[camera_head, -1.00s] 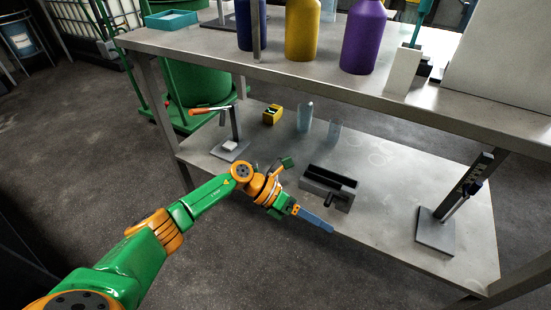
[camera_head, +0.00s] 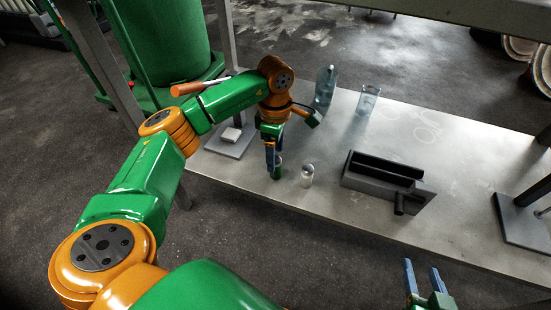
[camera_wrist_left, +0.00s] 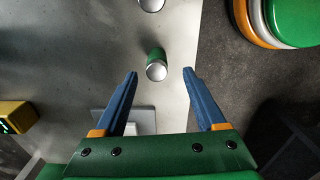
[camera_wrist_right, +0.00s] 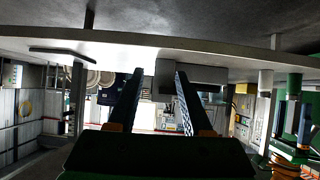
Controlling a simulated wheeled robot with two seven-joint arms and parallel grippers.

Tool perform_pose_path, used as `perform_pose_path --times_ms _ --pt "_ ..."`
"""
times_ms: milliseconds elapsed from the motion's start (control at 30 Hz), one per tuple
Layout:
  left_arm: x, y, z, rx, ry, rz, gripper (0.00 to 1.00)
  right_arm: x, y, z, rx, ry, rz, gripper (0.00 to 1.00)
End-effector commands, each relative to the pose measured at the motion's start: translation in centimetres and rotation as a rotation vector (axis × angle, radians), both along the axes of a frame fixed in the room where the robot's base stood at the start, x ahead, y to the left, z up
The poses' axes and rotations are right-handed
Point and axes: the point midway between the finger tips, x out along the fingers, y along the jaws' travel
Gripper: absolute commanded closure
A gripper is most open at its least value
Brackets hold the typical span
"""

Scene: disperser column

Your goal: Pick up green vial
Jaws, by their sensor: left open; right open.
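The green vial (camera_wrist_left: 155,60) has a silver cap and stands near the edge of the lower grey shelf in the left wrist view. It shows between and just beyond the open fingers of my left gripper (camera_wrist_left: 160,74), with nothing held. In the head view my left gripper (camera_head: 272,163) points down over the shelf's near edge and largely hides the vial. My right gripper (camera_head: 423,272) is open and empty in front of the shelf's near edge. In the right wrist view its fingers (camera_wrist_right: 157,72) point towards the shelf edge.
A clear capped vial (camera_head: 307,175) stands just right of my left gripper. A dark grey block-shaped device (camera_head: 385,180) is further right. Two glass vessels (camera_head: 325,85) (camera_head: 368,99) stand behind. A stand with a white block (camera_head: 231,135) is on the left.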

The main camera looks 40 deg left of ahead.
Motion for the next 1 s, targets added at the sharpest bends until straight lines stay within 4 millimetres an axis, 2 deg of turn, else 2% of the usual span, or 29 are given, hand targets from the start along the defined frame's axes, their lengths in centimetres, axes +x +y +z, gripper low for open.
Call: perform_pose_path --times_ms 100,367,567,767,1000 --pt "0.0 0.0 -0.9 -0.002 0.002 0.000 0.28 1.3 0.6 1.9 0.025 -0.124 0.009 0.50" --pt "0.1 0.0 -1.9 -0.003 0.001 0.001 0.28 2.7 1.3 5.3 0.061 -0.311 0.023 0.50" --pt "0.3 0.1 -3.1 -0.004 0.001 0.000 0.28 3.4 2.1 10.0 0.113 -0.556 0.042 0.50" --pt "0.5 0.2 -4.4 -0.005 0.002 0.002 0.28 2.7 2.6 14.9 0.170 -0.814 0.062 0.50" --pt "0.5 0.2 -6.0 -0.003 0.000 0.001 0.28 0.3 2.9 20.1 0.239 -1.104 0.085 0.50"
